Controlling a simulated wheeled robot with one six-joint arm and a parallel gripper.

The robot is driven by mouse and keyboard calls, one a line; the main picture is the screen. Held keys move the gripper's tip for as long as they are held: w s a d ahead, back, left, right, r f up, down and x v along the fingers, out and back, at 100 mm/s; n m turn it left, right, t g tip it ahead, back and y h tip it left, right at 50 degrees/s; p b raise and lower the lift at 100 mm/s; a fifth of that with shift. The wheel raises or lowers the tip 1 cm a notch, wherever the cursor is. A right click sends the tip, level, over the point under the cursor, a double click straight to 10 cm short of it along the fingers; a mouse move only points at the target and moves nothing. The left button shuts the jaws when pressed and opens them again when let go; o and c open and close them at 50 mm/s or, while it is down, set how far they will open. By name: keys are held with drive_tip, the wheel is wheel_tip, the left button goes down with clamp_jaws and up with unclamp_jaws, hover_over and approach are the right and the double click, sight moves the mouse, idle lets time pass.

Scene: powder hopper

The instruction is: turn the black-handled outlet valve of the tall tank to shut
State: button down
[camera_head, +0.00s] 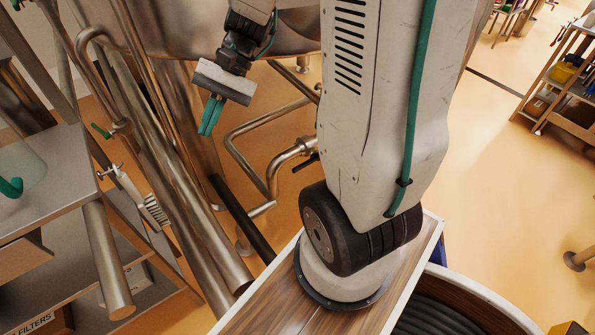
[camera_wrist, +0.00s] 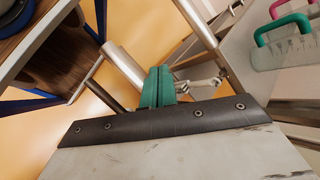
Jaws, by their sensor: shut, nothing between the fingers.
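The large steel tank (camera_head: 175,30) fills the top of the head view, with bent pipes below it. A black handle (camera_head: 306,162) sits on a steel pipe elbow (camera_head: 286,158), partly beside my arm, which may cover some of it. I cannot tell from its angle whether the valve is open or shut. My gripper (camera_head: 210,117) hangs below the tank, up and left of the black handle and apart from it. Its green fingers are together and empty, as the wrist view (camera_wrist: 157,87) also shows. No black handle is clear in the wrist view.
Steel pipes (camera_head: 240,132) run close to the right of my gripper. A green-handled valve (camera_head: 101,131) is above. A shelf cart (camera_head: 565,95) stands far right; open floor lies before it.

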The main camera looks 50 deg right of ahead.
drive_tip(key=w+d+f+m+t+y, duration=0.1)
drive_tip(key=w+d+f+m+t, duration=0.5)
drive_tip(key=f, duration=0.3)
drive_tip(key=w+d+f+m+t+y, duration=0.2)
drive_tip(key=w+d+f+m+t, duration=0.2)
drive_tip(key=d+f+m, duration=0.35)
drive_tip(key=m+t+h, duration=0.4)
drive_tip(key=m+h, duration=1.2)
drive_tip(key=m, duration=0.2)
approach(307, 163)
drive_tip(key=w+f, duration=0.8)
drive_tip(key=shift+s+a+r, duration=0.1)
drive_tip(key=shift+a+r, duration=0.05)
drive_tip(key=shift+r, duration=0.25)
drive_tip(key=shift+s+a+r, duration=0.1)
drive_tip(key=shift+r, duration=0.3)
drive_tip(key=shift+d+r, duration=0.1)
drive_tip(key=shift+d, duration=0.05)
